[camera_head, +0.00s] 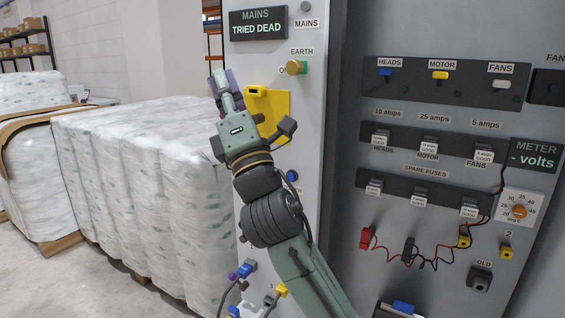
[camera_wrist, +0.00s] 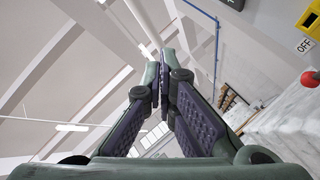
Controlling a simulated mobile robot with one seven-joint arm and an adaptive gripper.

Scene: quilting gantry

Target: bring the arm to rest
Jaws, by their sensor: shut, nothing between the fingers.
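My gripper (camera_head: 224,88) is raised in front of the left panel of the electrical cabinet, with its fingers pointing up and a little left. In the wrist view my gripper (camera_wrist: 160,75) is shut, its fingertips together and nothing between them. In the head view the arm comes up from the lower right and covers part of the panel. The wrist camera looks up toward the ceiling (camera_wrist: 60,60). I cannot tell the exact gap between my gripper and the panel.
A yellow plate (camera_head: 283,108) sits on the panel right beside my gripper, below the earth knob (camera_head: 296,67). Wrapped bales (camera_head: 130,150) stand to the left. Fuses, switches and meter leads (camera_head: 400,247) fill the cabinet at right. Cables hang at the panel's lower left.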

